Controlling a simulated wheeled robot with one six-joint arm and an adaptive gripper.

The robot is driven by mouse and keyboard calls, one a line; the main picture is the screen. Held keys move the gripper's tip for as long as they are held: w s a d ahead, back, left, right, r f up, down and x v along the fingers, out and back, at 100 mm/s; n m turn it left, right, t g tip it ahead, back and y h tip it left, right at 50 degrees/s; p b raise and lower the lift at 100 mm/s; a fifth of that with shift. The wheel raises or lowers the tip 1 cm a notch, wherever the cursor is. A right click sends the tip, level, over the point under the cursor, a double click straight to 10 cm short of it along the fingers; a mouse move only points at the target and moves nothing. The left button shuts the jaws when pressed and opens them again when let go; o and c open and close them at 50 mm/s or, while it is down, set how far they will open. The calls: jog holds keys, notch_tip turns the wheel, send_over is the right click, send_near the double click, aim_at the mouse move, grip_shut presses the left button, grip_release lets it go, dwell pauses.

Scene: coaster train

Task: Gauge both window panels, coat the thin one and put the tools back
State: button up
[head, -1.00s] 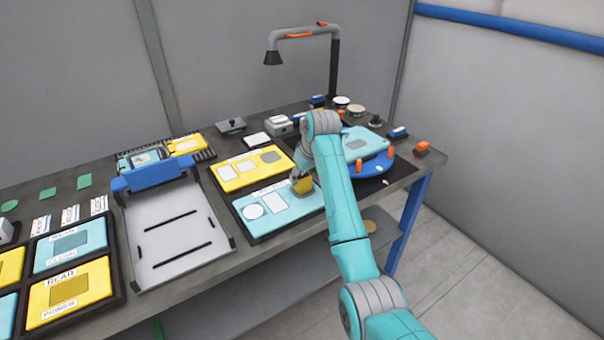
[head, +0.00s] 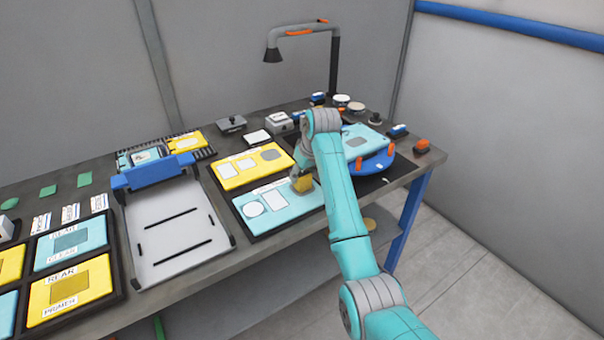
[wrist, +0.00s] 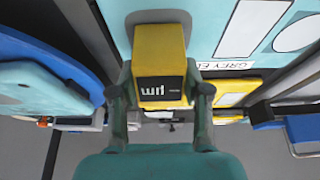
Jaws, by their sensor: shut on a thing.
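The gauge is at the right end of a turquoise panel (head: 292,212) with a white circle and a white rectangle. I cannot tell if it touches the panel. The panel's right end is partly hidden by the gauge and my arm. Another turquoise panel (head: 354,137) rests on a blue round stand (head: 376,165), partly behind my arm.
A grey tray (head: 185,262) with a blue bar (head: 155,174) stands left of the panels. Yellow and turquoise cards (head: 70,290) lie in black frames at far left. A lamp (head: 334,70) and several small tools stand at the back right. An orange-topped item (head: 421,146) is near the right edge.

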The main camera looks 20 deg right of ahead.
jog(key=shift+f, duration=0.1)
jog(key=o, duration=1.4)
jog(key=shift+r, duration=2.95)
jog(key=shift+s, duration=0.15)
